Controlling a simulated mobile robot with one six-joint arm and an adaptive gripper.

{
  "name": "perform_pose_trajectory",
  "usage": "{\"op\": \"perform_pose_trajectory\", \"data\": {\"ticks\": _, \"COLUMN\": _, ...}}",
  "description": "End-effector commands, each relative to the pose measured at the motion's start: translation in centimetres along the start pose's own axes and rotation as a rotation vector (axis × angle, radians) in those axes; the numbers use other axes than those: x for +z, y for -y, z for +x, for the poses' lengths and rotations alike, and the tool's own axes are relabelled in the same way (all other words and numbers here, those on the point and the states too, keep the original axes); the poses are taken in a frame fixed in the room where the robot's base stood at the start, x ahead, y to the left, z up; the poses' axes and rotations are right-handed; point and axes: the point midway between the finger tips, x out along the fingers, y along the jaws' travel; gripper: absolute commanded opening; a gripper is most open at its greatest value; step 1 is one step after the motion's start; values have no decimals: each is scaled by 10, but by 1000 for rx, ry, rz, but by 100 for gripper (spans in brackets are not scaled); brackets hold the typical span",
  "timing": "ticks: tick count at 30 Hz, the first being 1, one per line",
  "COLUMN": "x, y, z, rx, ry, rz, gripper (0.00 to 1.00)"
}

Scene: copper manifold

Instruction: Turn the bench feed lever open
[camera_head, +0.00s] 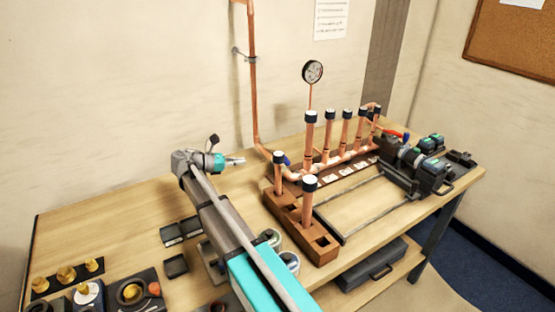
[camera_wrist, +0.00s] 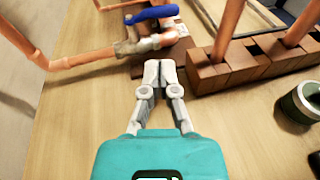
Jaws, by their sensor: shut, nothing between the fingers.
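A blue lever handle (camera_wrist: 152,14) sits on a metal valve (camera_wrist: 145,43) in the copper pipe, at the top of the wrist view. I take it for the bench feed lever. In the head view the blue handle (camera_head: 287,160) is small and its angle is hard to tell. My gripper (camera_wrist: 160,66) is shut and empty, its fingertips just short of the valve and apart from the lever in the wrist view. In the head view my gripper (camera_head: 239,160) is over the bench, left of the valve.
A wooden block rack (camera_head: 322,248) with capped copper pipes stands right of my gripper. The copper feed pipe (camera_head: 254,90) runs down the wall behind. The manifold (camera_head: 335,162), a gauge (camera_head: 312,72) and a red handle (camera_head: 396,134) lie farther right.

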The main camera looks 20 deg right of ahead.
Motion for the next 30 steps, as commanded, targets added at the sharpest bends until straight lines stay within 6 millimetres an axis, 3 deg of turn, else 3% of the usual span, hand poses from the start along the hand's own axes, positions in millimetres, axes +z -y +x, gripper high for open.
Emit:
{"op": "perform_pose_trajectory", "data": {"ticks": 17, "x": 0, "y": 1, "z": 0, "rx": -11, "ry": -1, "rz": -31, "gripper": 0}}
{"op": "perform_pose_trajectory", "data": {"ticks": 23, "x": -1, "y": 1, "z": 14, "rx": -13, "ry": -1, "rz": -30, "gripper": 0}}
{"op": "perform_pose_trajectory", "data": {"ticks": 30, "x": -1, "y": 2, "z": 46, "rx": -14, "ry": -1, "rz": -29, "gripper": 0}}
